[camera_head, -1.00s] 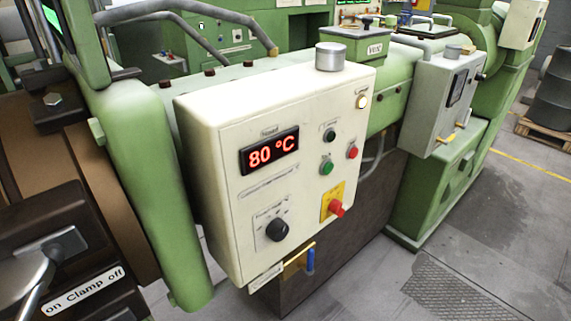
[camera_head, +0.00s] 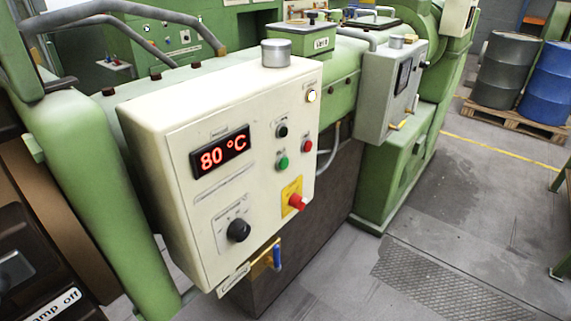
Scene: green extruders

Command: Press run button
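A cream control box (camera_head: 181,137) is mounted on the green extruder, left of the middle in the head view. Its display (camera_head: 220,152) reads 80 °C in red. Its face carries a green button (camera_head: 282,163), a black button (camera_head: 281,131), a red button (camera_head: 307,146) and a lit white lamp or button (camera_head: 312,96). Lower down are a black knob (camera_head: 238,230) and a red knob (camera_head: 298,202) on a yellow plate. The small labels are too small to read, so I cannot tell which is the run button. Neither gripper shows.
A second grey box (camera_head: 380,95) is on the extruder further right. A blue-handled valve (camera_head: 277,257) sticks out below the control box. Barrels stand on a pallet (camera_head: 520,118) at the far right. Grey floor (camera_head: 450,220) at the right is open.

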